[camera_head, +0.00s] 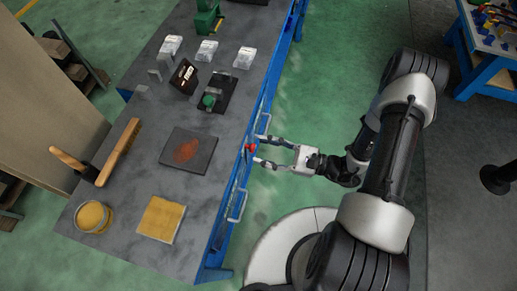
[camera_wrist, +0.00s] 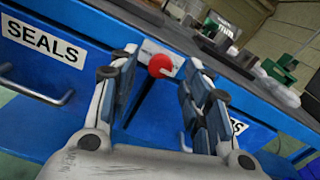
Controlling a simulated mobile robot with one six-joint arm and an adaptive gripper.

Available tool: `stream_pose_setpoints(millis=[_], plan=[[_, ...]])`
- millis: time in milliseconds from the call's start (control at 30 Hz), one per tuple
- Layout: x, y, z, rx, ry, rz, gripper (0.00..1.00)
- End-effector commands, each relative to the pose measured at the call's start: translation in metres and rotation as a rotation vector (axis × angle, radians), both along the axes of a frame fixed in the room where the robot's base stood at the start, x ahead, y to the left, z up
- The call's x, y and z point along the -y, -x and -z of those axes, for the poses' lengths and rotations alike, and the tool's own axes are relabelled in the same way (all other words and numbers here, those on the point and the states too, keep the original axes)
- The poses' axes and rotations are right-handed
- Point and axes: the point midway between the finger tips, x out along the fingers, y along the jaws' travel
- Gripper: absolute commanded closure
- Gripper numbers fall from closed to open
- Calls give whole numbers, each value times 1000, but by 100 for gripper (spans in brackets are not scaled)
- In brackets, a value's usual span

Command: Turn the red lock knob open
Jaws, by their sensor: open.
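The red lock knob (camera_wrist: 160,66) is a round red knob on a pale plate on the blue bench front. In the wrist view it shows between and beyond the two fingers of my gripper (camera_wrist: 161,75). The fingers are spread on its left and right; I cannot tell whether either touches it. In the head view the knob (camera_head: 251,147) is a small red spot at the bench edge, and my gripper (camera_head: 256,149) points at it from the right with its jaws apart.
The blue bench front has a drawer labelled SEALS (camera_wrist: 42,40) with a metal handle (camera_wrist: 36,88). Another handle (camera_head: 237,206) sticks out below the knob in the head view. A brush (camera_head: 119,150), a yellow cloth (camera_head: 161,219) and a dark plate (camera_head: 188,150) lie on the bench top.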

Motion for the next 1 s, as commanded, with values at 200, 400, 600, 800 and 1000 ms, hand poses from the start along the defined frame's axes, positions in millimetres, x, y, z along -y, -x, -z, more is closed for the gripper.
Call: stream_pose_setpoints(millis=[200, 400, 600, 800, 1000], plan=[[-19, -7, 0, 1, 1, -1, 56], [-22, -8, 0, 1, 0, 1, 56], [-21, -8, 0, 1, 0, 1, 60], [-21, -8, 0, 1, 0, 1, 74], [-21, -8, 0, 1, 0, 1, 87]])
